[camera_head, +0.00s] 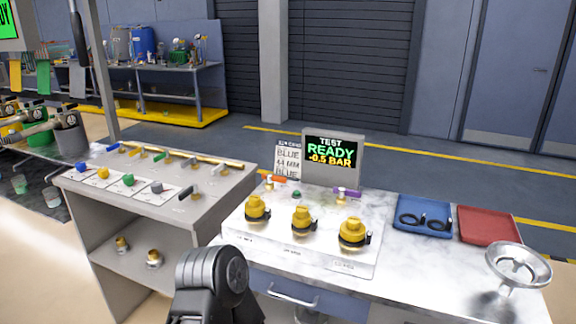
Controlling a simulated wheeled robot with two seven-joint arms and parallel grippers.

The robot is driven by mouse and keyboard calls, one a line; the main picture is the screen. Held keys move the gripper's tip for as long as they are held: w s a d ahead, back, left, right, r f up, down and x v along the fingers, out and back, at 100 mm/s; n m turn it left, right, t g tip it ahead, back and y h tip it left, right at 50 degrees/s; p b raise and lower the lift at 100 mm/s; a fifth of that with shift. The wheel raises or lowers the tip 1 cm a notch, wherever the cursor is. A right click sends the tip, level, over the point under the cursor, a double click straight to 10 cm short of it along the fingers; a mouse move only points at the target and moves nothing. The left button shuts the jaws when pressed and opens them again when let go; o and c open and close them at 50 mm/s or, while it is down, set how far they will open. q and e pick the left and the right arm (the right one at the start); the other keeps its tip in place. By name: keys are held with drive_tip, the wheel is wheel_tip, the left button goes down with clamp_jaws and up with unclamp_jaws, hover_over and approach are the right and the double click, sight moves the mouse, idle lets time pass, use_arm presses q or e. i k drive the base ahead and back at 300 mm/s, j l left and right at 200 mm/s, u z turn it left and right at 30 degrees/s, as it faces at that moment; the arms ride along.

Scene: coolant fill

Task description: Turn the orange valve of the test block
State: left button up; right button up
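The test block (300,255) is a white panel on the marble-topped bench. The orange valve (279,179) is a small orange lever on a brass body at the block's back left, below the card and the screen. A purple-handled valve (347,192) sits at the back right, and a small green button (296,195) lies between them. Three yellow caps with black clamps, one of them the middle cap (302,219), stand in a row in front. The screen (333,158) reads "TEST READY -0.5 BAR". Neither gripper shows; only a dark part of my arm rises at the bottom, well short of the valve.
A grey side bench (160,180) with coloured knobs and a row of valves stands left, with brass fittings on its lower shelf. A blue tray (422,232) with black clamps, a red tray (488,240) and a metal funnel (518,264) stand right. Bare marble lies in front of the trays.

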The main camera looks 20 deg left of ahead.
sight(269, 178)
drive_tip(key=u, duration=0.9)
drive_tip(key=i+j+z, duration=0.15)
drive_tip(key=i+j, duration=0.15)
drive_tip(key=i, duration=0.3)
drive_tip(key=i+j+z, duration=0.15)
drive_tip(key=i+j, duration=0.2)
drive_tip(key=i, duration=0.2)
